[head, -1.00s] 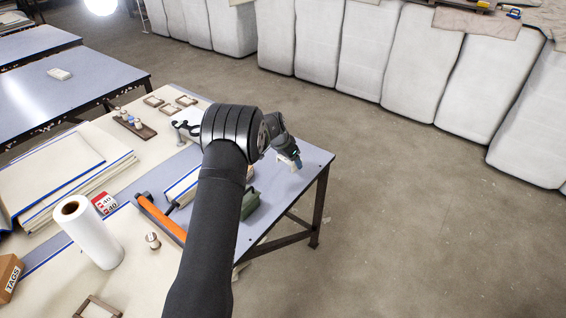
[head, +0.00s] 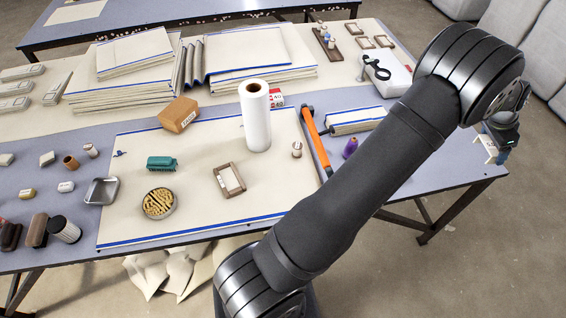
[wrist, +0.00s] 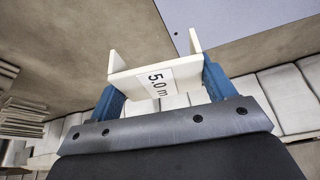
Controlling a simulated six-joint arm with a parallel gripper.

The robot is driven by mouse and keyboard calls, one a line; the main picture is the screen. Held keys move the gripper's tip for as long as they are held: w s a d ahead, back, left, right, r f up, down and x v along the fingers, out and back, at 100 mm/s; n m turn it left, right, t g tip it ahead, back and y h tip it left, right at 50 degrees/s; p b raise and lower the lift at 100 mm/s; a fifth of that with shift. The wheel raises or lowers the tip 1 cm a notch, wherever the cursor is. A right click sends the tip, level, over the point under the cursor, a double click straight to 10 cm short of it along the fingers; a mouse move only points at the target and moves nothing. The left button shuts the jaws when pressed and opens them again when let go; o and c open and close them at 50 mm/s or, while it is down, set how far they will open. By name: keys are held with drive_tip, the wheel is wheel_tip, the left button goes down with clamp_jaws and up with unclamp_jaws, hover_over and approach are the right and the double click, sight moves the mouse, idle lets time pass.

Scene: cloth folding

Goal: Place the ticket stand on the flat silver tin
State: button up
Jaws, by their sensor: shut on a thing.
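The ticket stand (wrist: 155,82) is a small white channel-shaped piece with raised ends and a "5.0 m" label. My gripper (wrist: 162,88) is shut on it, with blue fingers at its two sides. In the head view the stand (head: 490,148) shows small at the far right, beside the table's right end, held in the air. A shallow, open silver tin (head: 102,191) lies on the left part of the table, far from my gripper. It looks empty. My gripper's fingers are partly hidden in the head view.
Between them lie a round tin of pegs (head: 158,203), a green brush (head: 161,163), a wooden frame (head: 229,180), a tan box (head: 179,114) and an upright white roll (head: 256,118). My arm hides the table's front right. Bare cream cloth (head: 125,220) lies beside the silver tin.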

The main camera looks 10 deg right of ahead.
wheel_tip(320, 180, up, 15)
drive_tip(key=w+a+r+n+t, duration=0.2)
drive_tip(key=w+a+n, duration=0.2)
drive_tip(key=w+a, duration=1.55)
drive_tip(key=w+a+n+t, duration=0.1)
drive_tip(key=w+a+n, duration=0.3)
drive_tip(key=a, duration=0.9)
drive_tip(key=w+a+n+t, duration=0.15)
drive_tip(key=w+a, duration=0.55)
drive_tip(key=a, duration=0.7)
drive_tip(key=n+y, duration=0.4)
drive_tip(key=n, duration=0.6)
hover_over(158, 198)
drive_tip(key=s, duration=0.1)
drive_tip(key=shift+t, duration=0.25)
drive_tip(key=f, duration=2.7)
drive_tip(key=shift+s+d, duration=0.15)
drive_tip(key=shift+s, duration=0.05)
drive_tip(key=shift+f, duration=2.05)
